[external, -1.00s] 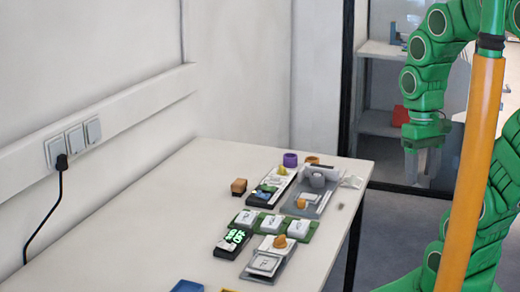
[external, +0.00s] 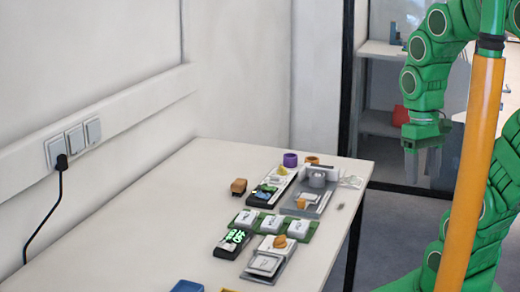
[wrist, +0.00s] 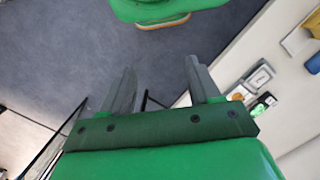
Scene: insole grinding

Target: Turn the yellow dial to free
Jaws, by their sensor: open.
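A small yellow dial (external: 282,170) sits on the dark and white device (external: 270,187) near the back of the table. Its markings are too small to read. My gripper (external: 423,166) hangs open and empty, pointing down, beyond the table's right edge and well apart from the dial. I cannot make out the yellow dial in the wrist view.
The white table (external: 150,235) also holds a grey device (external: 312,190), a green board with white blocks (external: 272,225), a purple ring (external: 290,159) and a brown block (external: 238,187). A wall socket strip (external: 75,140) runs on the left. The table's left part is clear.

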